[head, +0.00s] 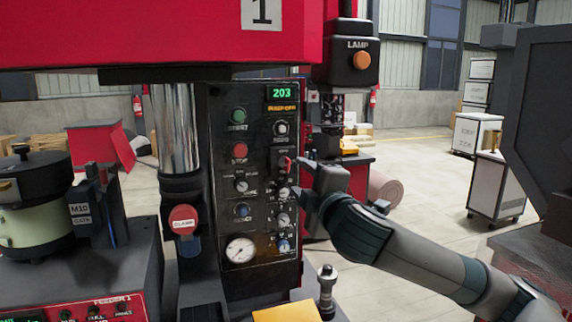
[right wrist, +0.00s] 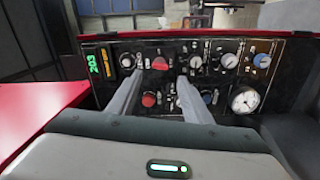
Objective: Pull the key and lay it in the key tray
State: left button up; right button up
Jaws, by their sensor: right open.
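The key (head: 285,163) shows as a small red piece in the right column of the dark control panel. In the right wrist view the red key (right wrist: 160,64) appears between the fingertips, with the panel behind it. My right gripper (head: 299,178) is at the panel's right edge, close to the key. In the right wrist view its two fingers (right wrist: 159,77) are spread with nothing held. I cannot tell whether the fingertips reach around the key. A yellow flat surface (head: 287,313) at the bottom may be the key tray. My left gripper is not in view.
The panel (head: 262,180) carries a red button (head: 239,151), several knobs and a gauge (head: 240,250). The red clamp knob (head: 183,219) and steel column (head: 174,130) stand left of it.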

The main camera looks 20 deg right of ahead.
aim_at(289, 166)
jog(key=shift+w, duration=0.1)
jog(key=w, duration=0.6)
jog(key=shift+w+a, duration=0.1)
jog(key=shift+w, duration=1.25)
pick_arm(q)
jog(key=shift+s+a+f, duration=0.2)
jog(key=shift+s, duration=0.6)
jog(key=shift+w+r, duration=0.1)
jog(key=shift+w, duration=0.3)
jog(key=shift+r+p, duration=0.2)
jog(key=shift+p, duration=0.2)
pick_arm(e)
jog(key=shift+r, duration=0.1)
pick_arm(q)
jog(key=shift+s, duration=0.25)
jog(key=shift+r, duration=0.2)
